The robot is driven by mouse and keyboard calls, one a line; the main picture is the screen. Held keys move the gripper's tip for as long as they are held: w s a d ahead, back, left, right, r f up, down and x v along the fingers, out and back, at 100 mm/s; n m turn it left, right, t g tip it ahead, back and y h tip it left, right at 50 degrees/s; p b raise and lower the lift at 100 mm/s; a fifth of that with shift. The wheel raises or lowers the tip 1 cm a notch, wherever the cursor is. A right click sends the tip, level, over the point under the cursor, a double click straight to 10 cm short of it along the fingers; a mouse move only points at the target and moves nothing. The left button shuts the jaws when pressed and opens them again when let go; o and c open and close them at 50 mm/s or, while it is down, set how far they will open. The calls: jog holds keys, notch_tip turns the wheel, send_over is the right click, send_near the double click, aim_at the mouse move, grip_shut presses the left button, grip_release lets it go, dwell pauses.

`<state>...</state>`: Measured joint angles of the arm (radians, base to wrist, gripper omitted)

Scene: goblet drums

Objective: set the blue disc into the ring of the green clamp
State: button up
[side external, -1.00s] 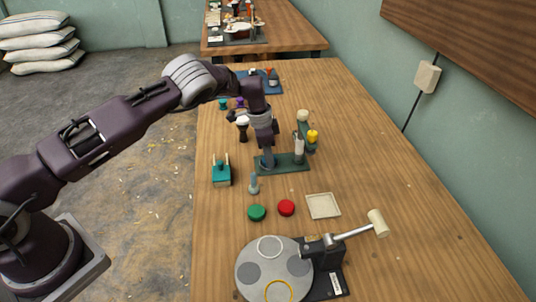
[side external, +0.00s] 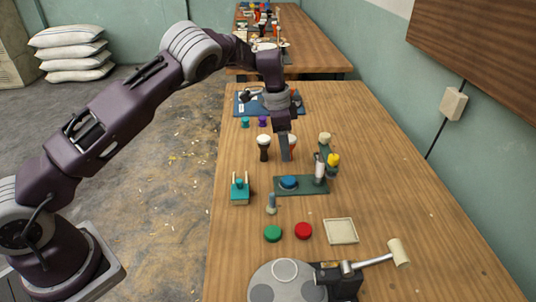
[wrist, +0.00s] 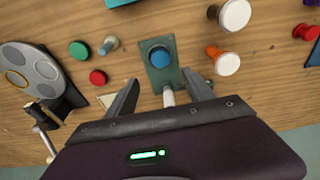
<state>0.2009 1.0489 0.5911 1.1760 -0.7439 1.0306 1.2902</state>
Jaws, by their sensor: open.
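The blue disc (side external: 289,182) lies flat at the left part of the green clamp's base plate (side external: 309,191), beside its pale upright post (side external: 319,170). In the wrist view the disc (wrist: 160,55) sits with a darker rim around it on the green plate (wrist: 161,84). I cannot tell for sure whether it is fully seated in the ring. My gripper (side external: 286,158) is above and slightly behind the disc, clear of it.
Green (side external: 272,233) and red (side external: 303,231) discs, a grey peg (side external: 271,204) and a shallow pale tray (side external: 341,231) lie in front. A teal block (side external: 240,190) is at left. Goblet drums (side external: 264,146) stand behind. A round grey plate (side external: 285,285) is nearest. The right side is clear.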

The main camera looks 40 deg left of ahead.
jog(key=s+d+r+n+t+h, duration=0.1)
jog(key=s+r+n, duration=0.2)
jog(key=s+r, duration=0.7)
jog(key=s+r+n+t, duration=0.1)
jog(key=s+r+n, duration=0.2)
jog(key=s+r, duration=0.75)
jog(key=s+n+t+y, duration=0.2)
jog(key=s+n, duration=0.1)
jog(key=s, duration=1.7)
jog(key=shift+s+d+r, duration=0.2)
jog(key=shift+s+r, duration=0.15)
jog(key=shift+r, duration=0.05)
